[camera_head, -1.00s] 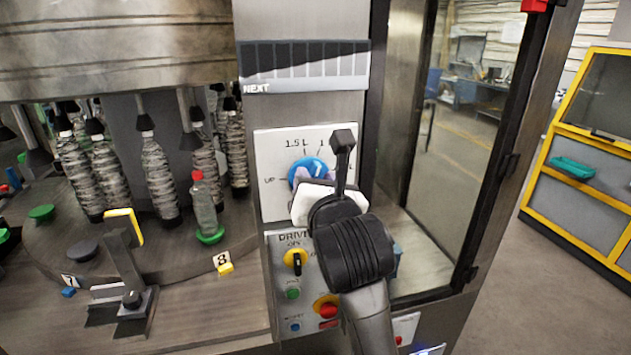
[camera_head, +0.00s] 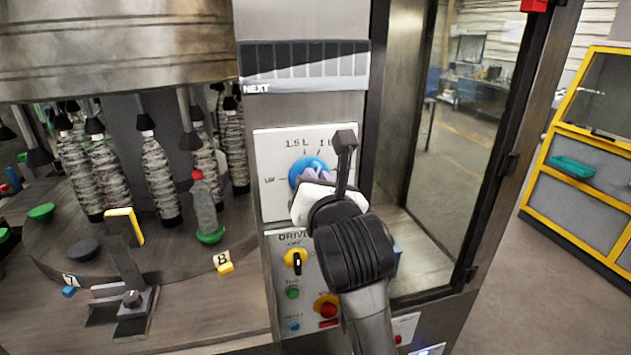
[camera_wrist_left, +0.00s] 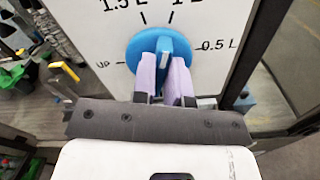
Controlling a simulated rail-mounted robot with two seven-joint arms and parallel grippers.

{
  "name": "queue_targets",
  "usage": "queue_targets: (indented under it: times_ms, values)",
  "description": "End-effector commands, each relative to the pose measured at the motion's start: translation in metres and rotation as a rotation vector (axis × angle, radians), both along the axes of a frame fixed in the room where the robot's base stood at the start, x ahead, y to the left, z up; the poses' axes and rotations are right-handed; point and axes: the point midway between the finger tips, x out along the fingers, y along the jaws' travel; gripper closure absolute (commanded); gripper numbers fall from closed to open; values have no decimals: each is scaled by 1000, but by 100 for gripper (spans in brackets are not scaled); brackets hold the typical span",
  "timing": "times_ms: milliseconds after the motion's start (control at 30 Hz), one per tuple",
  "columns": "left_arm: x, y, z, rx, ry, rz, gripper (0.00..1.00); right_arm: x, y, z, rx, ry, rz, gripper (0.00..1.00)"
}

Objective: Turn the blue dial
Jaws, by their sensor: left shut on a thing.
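The blue dial (camera_head: 308,166) is on a white panel of the machine, with marks UP, 1.5 L, 1 L and 0.5 L around it. In the left wrist view, the dial (camera_wrist_left: 145,44) shows a raised grip with a pale line pointing up, near the 1.5 L and 1 L marks. My left gripper (camera_head: 315,176) is at the dial. Its purple fingertips (camera_wrist_left: 165,78) are shut on the dial's grip, one on each side. The gripper and wrist hide the dial's lower right in the head view. My right gripper is not in view.
Below the dial is a drive panel with a black-on-yellow switch (camera_head: 297,260), a green button (camera_head: 292,293) and a red knob (camera_head: 327,306). A turntable with bottles (camera_head: 203,208) lies to the left. A glass door frame (camera_head: 489,180) stands at right.

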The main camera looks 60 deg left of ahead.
Motion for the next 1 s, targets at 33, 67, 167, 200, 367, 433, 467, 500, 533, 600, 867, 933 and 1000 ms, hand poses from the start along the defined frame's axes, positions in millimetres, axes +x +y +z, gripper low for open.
queue_targets:
  times_ms: [33,67,167,200,367,433,467,500,533,600,867,933,1000]
  values:
    - [0,0,1,4,16,0,100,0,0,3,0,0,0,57]
    - [0,0,2,7,29,0,100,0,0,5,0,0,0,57]
    - [1,0,3,20,88,0,100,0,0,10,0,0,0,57]
    - [1,0,3,26,117,0,100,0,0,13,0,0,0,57]
    - [2,0,4,59,255,0,100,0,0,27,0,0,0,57]
    - [2,0,4,73,322,0,100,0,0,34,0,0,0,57]
    - [2,0,4,80,349,0,100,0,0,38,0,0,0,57]
    - [2,-1,4,88,387,0,100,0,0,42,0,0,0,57]
    - [2,-1,4,94,415,1,100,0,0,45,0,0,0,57]
    - [3,-1,4,109,481,1,100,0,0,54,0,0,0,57]
    - [3,-1,3,161,714,0,100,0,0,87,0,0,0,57]
    - [4,-1,3,173,771,0,100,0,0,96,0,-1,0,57]
    - [4,-1,2,185,822,0,100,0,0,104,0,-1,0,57]
